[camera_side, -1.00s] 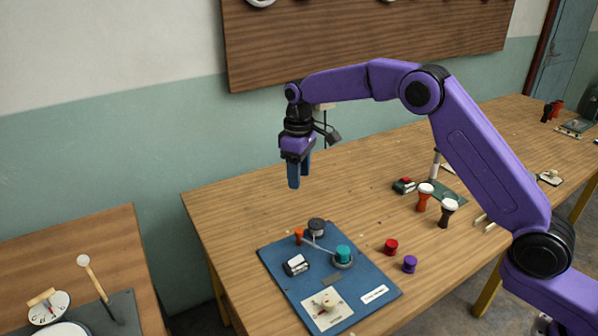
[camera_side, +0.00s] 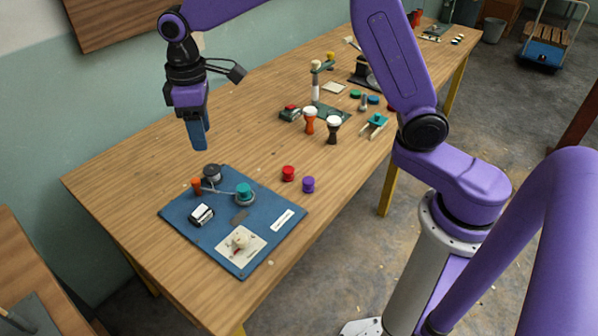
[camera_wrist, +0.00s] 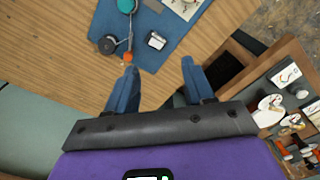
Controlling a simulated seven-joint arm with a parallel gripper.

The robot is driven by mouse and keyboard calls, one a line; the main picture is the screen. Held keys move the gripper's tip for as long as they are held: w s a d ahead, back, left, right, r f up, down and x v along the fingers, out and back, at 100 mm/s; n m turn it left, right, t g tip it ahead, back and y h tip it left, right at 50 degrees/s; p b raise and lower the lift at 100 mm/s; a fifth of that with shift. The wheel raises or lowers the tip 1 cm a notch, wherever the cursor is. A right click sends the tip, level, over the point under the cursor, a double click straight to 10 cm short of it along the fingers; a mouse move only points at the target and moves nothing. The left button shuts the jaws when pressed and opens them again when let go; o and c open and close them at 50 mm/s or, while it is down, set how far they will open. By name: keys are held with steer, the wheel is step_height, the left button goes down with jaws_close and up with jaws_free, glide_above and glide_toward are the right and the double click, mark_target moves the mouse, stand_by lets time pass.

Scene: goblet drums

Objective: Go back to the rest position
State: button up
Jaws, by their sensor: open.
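My gripper (camera_side: 198,135) hangs high above the wooden table (camera_side: 110,185), over its left part behind the blue board (camera_side: 185,220). It points down and holds nothing. In the wrist view my gripper (camera_wrist: 158,72) shows two blue fingers spread apart with empty space between them. The orange peg (camera_wrist: 127,57) on the board's edge region shows just beyond the fingertips in that view, well below them.
The blue board carries a teal piece (camera_side: 243,190), a dark round piece (camera_side: 212,172) and a white block (camera_side: 201,214). A red piece (camera_side: 288,173) and a purple piece (camera_side: 308,184) stand beside it. Two goblet drums, orange (camera_side: 309,122) and black (camera_side: 333,130), stand farther back.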

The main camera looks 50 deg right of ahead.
steer(key=s+d+n, duration=0.1)
steer(key=s+d, duration=0.3)
steer(key=s, duration=0.6)
steer(key=s+d+n, duration=0.1)
steer(key=s+d, duration=0.4)
steer(key=s, duration=0.6)
steer(key=s+d+f+n, duration=0.1)
steer(key=s+d, duration=0.3)
steer(key=s, duration=0.6)
steer(key=shift+s+d+n, duration=0.25)
steer(key=shift+d+n, duration=0.05)
steer(key=shift+d, duration=0.1)
